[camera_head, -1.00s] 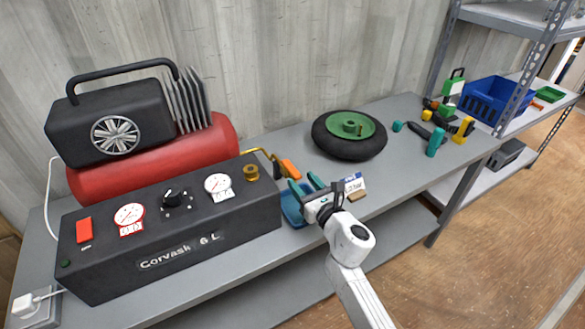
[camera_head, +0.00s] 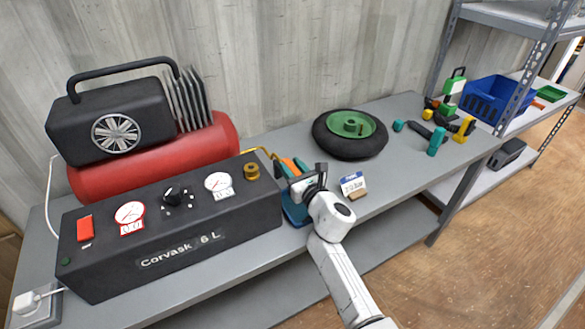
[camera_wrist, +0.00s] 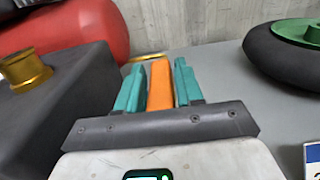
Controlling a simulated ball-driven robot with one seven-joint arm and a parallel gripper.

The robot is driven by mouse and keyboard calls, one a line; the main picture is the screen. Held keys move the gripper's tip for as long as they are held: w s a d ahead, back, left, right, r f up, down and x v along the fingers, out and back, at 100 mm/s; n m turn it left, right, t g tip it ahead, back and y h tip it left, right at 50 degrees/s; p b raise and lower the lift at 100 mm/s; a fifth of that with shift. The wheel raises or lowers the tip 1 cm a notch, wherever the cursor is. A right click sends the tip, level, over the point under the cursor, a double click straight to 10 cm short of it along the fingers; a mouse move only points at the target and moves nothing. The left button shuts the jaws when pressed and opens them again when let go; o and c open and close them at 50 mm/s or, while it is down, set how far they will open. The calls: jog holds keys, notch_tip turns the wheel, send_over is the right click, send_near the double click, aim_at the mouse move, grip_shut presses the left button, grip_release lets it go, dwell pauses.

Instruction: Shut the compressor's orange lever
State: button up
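The compressor has a red tank (camera_head: 150,158) and a dark front box (camera_head: 170,225). Its orange lever (camera_head: 289,164) is at the end of a brass pipe at the box's right end, partly covered by my gripper in the head view. My gripper (camera_head: 291,166) is there with its teal fingers either side of the lever. In the wrist view the lever (camera_wrist: 160,86) stands between the two fingers (camera_wrist: 158,84), with a narrow gap showing on each side. The gripper looks open around it, and I see no clear grip.
A blue tray (camera_head: 296,211) lies below my gripper, beside the box. A small price sign (camera_head: 353,184) stands just to the right. A wheel with a green hub (camera_head: 349,135) lies behind on the grey bench (camera_head: 400,175). A brass knob (camera_head: 252,172) tops the box nearby.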

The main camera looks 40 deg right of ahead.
grip_shut()
